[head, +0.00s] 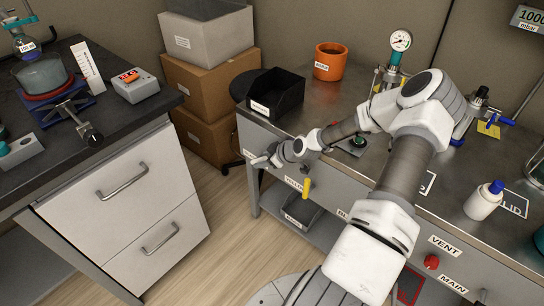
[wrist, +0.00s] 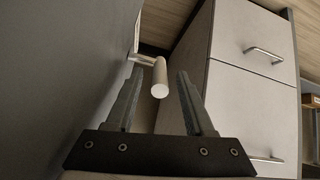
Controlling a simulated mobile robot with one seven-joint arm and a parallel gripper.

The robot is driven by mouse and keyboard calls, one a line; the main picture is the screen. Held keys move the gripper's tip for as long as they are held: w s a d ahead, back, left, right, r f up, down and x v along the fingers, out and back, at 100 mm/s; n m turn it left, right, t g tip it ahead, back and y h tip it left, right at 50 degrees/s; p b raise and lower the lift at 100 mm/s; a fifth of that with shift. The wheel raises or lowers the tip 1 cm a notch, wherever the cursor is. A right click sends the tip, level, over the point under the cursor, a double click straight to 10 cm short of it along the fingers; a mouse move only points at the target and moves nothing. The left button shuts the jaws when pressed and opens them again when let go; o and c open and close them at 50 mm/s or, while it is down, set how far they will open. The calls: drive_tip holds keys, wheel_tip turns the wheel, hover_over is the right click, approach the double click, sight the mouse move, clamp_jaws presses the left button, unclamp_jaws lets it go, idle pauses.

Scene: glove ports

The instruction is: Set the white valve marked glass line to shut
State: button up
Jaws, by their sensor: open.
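The white valve's handle (wrist: 159,78) shows in the wrist view as a pale round-ended lever on a short stem, coming out of the grey panel (wrist: 75,60). A small white plate sits behind its stem. My gripper (wrist: 156,82) is open, with one finger to each side of the lever's end and visible gaps between; the lever appears just beyond or between the fingertips. In the head view my gripper (head: 267,159) is at the left end of the bench front. There the valve is not clearly told apart from my gripper, and its label is not readable.
A yellow valve handle (head: 306,188) hangs on the same bench front, close right of my gripper. A red knob (head: 432,262) sits further right near the VENT label (head: 445,245). A white drawer cabinet (head: 125,190) stands left across an open floor gap. A grey bin (head: 302,215) sits below.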

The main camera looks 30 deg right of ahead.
drive_tip(key=p+v, duration=0.5)
drive_tip(key=v, duration=1.2)
drive_tip(key=shift+s+d, duration=0.1)
